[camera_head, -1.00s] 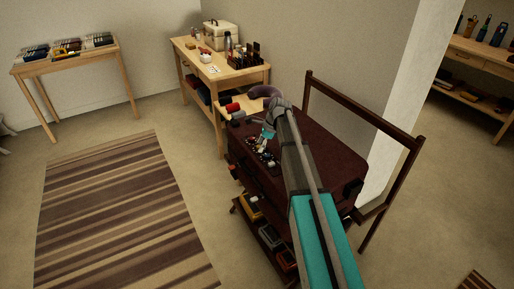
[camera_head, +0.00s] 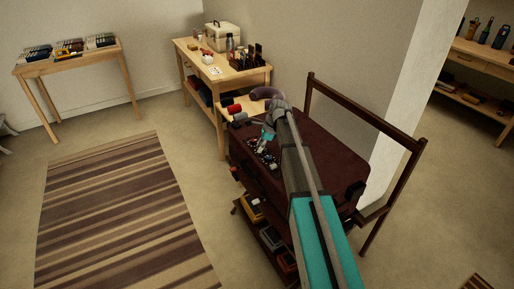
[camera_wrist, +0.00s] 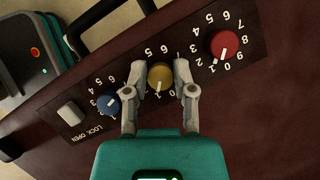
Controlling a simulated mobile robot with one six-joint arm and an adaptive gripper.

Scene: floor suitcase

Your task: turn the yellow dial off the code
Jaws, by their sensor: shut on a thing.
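The yellow dial (camera_wrist: 160,77) sits in the middle of the dark lock panel, on the dark red suitcase (camera_head: 330,155). My gripper (camera_wrist: 160,76) is shut on the yellow dial, with one finger on each side. The fingers hide part of the number ring; a 5 and a 6 show above the dial, and a 0 and a 1 below it. A blue dial (camera_wrist: 108,104) is left of it and a red dial (camera_wrist: 224,45) is right of it. In the head view my gripper (camera_head: 266,136) is at the panel, small and partly behind my arm.
A grey slide button (camera_wrist: 71,113) is beside the words LOCK and OPEN. A black handle (camera_wrist: 100,14) is near the panel's upper edge. A dark frame (camera_head: 365,112) stands behind the suitcase. A wooden table (camera_head: 240,78) with small items is at the back.

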